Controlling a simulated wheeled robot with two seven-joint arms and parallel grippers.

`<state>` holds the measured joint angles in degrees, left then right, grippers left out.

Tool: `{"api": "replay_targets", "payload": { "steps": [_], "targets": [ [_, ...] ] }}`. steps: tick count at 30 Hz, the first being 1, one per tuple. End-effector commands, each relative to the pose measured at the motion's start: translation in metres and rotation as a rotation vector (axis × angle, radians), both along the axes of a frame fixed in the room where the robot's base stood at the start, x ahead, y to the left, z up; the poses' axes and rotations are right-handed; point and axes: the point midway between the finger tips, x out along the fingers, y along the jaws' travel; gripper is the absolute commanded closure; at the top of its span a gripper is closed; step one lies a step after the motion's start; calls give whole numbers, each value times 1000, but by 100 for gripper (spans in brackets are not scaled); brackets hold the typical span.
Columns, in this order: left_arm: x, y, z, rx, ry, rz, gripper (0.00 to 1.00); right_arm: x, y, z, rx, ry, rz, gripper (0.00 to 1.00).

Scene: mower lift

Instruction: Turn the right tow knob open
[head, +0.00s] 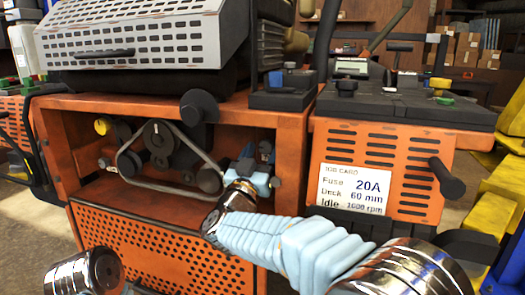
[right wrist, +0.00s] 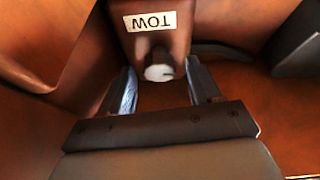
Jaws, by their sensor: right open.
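The right tow knob (right wrist: 160,73) is a small pale round knob under a block with an upside-down "TOW" label (right wrist: 150,21) in the right wrist view. My right gripper (right wrist: 158,76) is open, with one finger on each side of the knob and a visible gap to it on both sides. In the head view my right gripper (head: 258,168) reaches into the right end of the mower's open orange bay. The tow knob cannot be made out there. My left gripper is not in view.
The orange mower body (head: 290,140) frames the bay, with a belt and pulleys (head: 160,150) left of my gripper. A job card (head: 354,188) is on the right panel, and a black handle (head: 446,178) sticks out beside it. A perforated orange panel (head: 160,250) lies below.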

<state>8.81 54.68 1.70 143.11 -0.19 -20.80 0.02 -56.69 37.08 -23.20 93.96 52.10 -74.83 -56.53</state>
Motion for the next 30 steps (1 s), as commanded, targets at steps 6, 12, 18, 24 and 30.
{"api": "replay_targets", "payload": {
  "steps": [6, 12, 18, 24, 30],
  "targets": [
    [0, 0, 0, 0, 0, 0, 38, 1, -1, 0, 0, 0, 0, 38],
    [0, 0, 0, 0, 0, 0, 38, 1, -1, 0, 0, 0, 0, 59],
    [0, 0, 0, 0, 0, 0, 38, 1, -1, 0, 0, 0, -1, 90],
    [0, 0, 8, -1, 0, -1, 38, 1, -2, 2, -90, 30, -1, 93],
    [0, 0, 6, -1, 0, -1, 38, 1, -2, 0, -98, 33, -2, 93]
  ]
}}
